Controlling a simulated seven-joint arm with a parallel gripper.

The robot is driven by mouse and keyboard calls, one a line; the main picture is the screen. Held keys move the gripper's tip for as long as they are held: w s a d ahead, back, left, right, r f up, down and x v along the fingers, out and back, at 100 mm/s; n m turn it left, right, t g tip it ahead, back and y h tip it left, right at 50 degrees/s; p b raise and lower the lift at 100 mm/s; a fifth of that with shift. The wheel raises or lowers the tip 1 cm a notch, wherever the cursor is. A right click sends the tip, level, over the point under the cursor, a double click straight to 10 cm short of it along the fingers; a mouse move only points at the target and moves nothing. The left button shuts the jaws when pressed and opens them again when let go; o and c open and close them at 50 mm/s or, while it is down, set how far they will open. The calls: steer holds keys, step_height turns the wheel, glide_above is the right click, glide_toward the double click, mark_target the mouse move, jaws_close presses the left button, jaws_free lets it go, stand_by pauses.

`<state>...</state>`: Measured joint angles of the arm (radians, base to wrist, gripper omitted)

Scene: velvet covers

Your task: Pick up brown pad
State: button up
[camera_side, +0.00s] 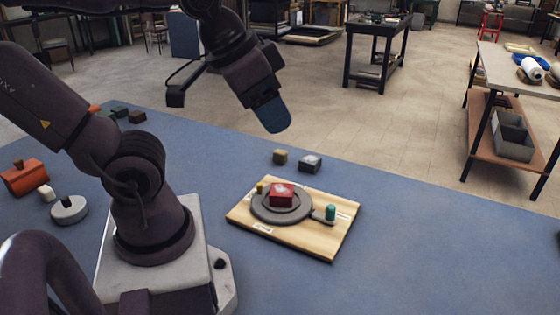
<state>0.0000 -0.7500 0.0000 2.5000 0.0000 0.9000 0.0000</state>
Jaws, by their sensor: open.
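No thing stands out clearly as a brown pad. A small tan-brown block (280,157) sits on the blue table behind the wooden board. A small dark brownish block (137,117) lies at the far left edge of the table, beside dark green blocks. My gripper (273,118) hangs above the far edge of the table, pointing down, with a blue tip. It is open, and I see nothing held in it. It is well above the tan-brown block and apart from it. The gap between the fingers is not clear from this side.
A dark block with a pale top (311,163) is nearby. An orange box (25,178) and grey disc (69,210) lie left. The table's right side is mostly clear.

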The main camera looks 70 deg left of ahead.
stand_by(0.3)
steer(key=o, duration=0.5)
steer(key=n+g+y, duration=0.2)
steer(key=n+y, duration=0.1)
steer(key=n, duration=0.5)
glide_toward(280, 151)
steer(key=x, duration=0.4)
steer(key=shift+s+f, duration=0.15)
steer(key=shift+f, duration=0.05)
steer(key=shift+x, duration=3.1)
